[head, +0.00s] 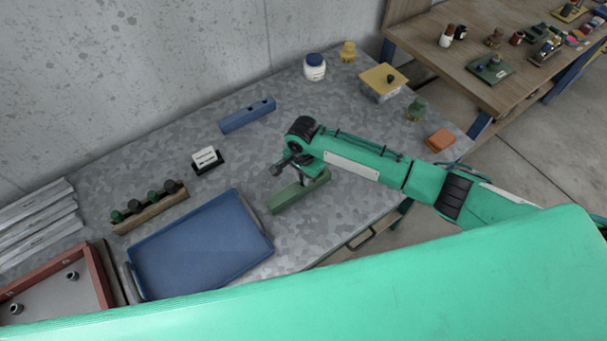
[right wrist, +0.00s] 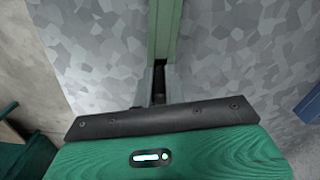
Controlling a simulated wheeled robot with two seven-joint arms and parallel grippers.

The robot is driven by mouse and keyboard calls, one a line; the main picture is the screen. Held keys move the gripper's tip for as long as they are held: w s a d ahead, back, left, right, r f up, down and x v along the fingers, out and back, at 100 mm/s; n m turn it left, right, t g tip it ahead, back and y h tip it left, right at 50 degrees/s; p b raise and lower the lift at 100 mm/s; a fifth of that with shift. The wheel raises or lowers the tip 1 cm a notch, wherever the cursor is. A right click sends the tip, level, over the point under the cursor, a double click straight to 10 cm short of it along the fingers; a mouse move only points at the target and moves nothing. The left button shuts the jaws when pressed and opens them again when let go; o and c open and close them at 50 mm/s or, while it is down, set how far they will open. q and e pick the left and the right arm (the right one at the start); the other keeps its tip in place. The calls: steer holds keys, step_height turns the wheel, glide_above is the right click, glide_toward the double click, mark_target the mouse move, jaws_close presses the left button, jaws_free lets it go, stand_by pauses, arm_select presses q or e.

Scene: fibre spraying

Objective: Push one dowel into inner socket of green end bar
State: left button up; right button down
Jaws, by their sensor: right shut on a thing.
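The green end bar (head: 290,197) lies on the grey table in front of the blue tray's right side; it also shows in the right wrist view (right wrist: 165,25), running away from the fingers. My right gripper (head: 304,180) is at the bar's far right part, pointing down. In the right wrist view the gripper (right wrist: 159,88) is shut on a small dark piece, seemingly a dowel, in line with the bar. The gripper hides the piece's lower end and the socket, so I cannot tell how deep it sits. My left gripper is not in view.
A blue tray (head: 147,283) lies left of the bar. A wooden rack (head: 152,212) holds several dark and green pieces. A blue bar with two holes (head: 248,115) and a white block (head: 206,159) lie behind. A yellow-topped box (head: 381,82) stands at the back right.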

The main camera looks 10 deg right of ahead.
steer(key=shift+f, duration=0.75)
steer(key=shift+r, duration=0.1)
steer(key=shift+r+p, duration=0.35)
steer(key=shift+p, duration=0.2)
steer(key=shift+f, duration=0.45)
stand_by(1.7)
steer(key=shift+r, duration=0.4)
steer(key=shift+a, duration=0.1)
stand_by(0.5)
steer(key=shift+f, duration=0.35)
stand_by(1.3)
steer(key=shift+r, duration=0.2)
